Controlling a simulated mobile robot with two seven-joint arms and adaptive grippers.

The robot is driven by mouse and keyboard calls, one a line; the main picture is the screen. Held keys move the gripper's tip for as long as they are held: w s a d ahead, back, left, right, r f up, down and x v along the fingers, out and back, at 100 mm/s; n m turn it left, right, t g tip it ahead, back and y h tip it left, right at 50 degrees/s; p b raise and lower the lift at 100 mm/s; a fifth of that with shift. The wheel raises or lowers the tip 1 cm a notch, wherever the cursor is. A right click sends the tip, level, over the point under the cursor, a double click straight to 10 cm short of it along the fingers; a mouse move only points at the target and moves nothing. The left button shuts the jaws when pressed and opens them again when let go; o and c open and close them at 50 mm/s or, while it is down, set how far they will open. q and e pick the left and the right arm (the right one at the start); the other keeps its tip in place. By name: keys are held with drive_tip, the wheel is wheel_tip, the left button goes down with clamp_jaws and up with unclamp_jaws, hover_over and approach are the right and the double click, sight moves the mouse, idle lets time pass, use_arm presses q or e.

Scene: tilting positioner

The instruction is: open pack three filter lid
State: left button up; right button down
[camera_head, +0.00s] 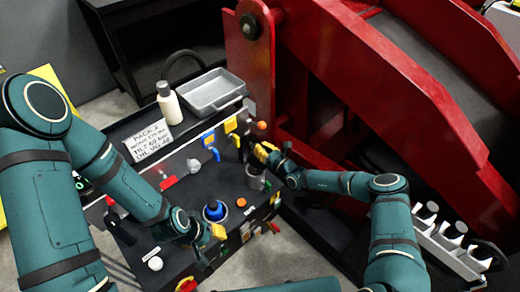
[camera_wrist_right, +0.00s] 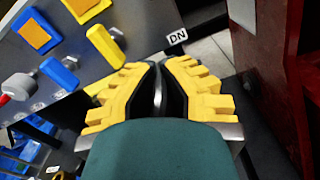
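A grey tray (camera_head: 213,92) and a white bottle (camera_head: 168,102) stand behind the panel. A large red frame (camera_head: 370,75) blocks the right side. A rack of white bottles (camera_head: 450,240) stands at lower right. Yellow and blue handles (camera_wrist_right: 105,45) line the panel edge.

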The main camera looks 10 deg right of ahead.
drive_tip(key=shift+r, duration=0.1)
drive_tip(key=c, duration=1)
unclamp_jaws()
drive_tip(key=shift+v, duration=6)
drive_tip(key=shift+a, duration=0.15)
